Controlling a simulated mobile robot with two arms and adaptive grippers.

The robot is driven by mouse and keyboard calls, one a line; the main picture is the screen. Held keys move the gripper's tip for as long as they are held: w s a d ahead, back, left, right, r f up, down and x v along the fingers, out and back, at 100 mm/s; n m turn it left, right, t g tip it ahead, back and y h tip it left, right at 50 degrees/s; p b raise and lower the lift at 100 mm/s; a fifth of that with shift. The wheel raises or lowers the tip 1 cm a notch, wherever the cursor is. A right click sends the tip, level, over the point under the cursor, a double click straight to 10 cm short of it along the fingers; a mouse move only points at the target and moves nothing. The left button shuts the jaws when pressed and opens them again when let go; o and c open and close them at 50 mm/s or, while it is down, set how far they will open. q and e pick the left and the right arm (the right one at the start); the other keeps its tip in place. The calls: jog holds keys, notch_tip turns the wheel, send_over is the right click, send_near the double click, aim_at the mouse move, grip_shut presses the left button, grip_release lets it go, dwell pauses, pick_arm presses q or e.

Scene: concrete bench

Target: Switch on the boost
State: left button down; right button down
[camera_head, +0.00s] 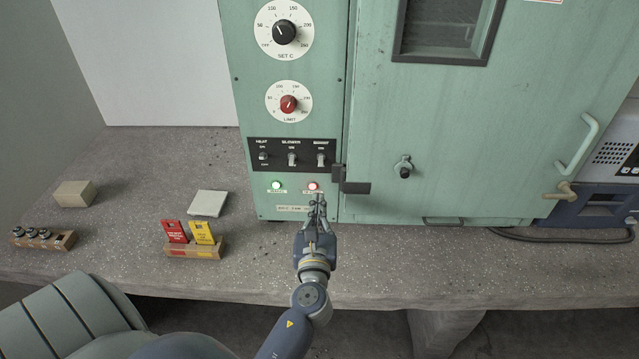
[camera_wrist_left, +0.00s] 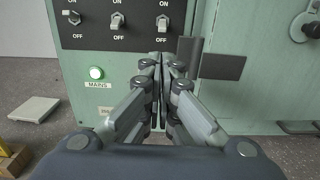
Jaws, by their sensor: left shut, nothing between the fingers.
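The boost switch (camera_head: 320,158) is the rightmost of three toggles on the black panel of the green oven. It also shows in the left wrist view (camera_wrist_left: 162,22), between ON above and OFF below; I cannot tell for sure which way its lever points. My left gripper (camera_head: 317,201) is shut and empty, its fingers pointing at the oven front below the boost switch. In the left wrist view its fingertips (camera_wrist_left: 162,64) are below the black panel, apart from the switch. My right gripper is not in view.
The heat switch (camera_head: 263,156) and blower switch (camera_head: 291,158) sit to the left. A green mains lamp (camera_head: 276,185) and a red lamp (camera_head: 313,186) are below. A dark latch (camera_head: 351,187) juts out at the right. Red and yellow cards (camera_head: 202,232) stand in a wooden holder at left.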

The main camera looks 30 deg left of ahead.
aim_at(321, 162)
pick_arm(q)
jog(key=p+x, duration=0.1)
jog(key=x, duration=0.8)
jog(key=shift+w+a, duration=0.3)
jog(key=shift+w, duration=0.05)
jog(key=shift+s+d+r+p, duration=0.1)
jog(key=shift+s+r+p, duration=0.05)
jog(key=shift+p, duration=0.45)
jog(key=shift+s+r, duration=0.1)
jog(key=shift+r, duration=0.05)
jog(key=shift+s+d+r+p, duration=0.25)
jog(key=shift+r+p, duration=0.2)
jog(key=shift+p, duration=0.4)
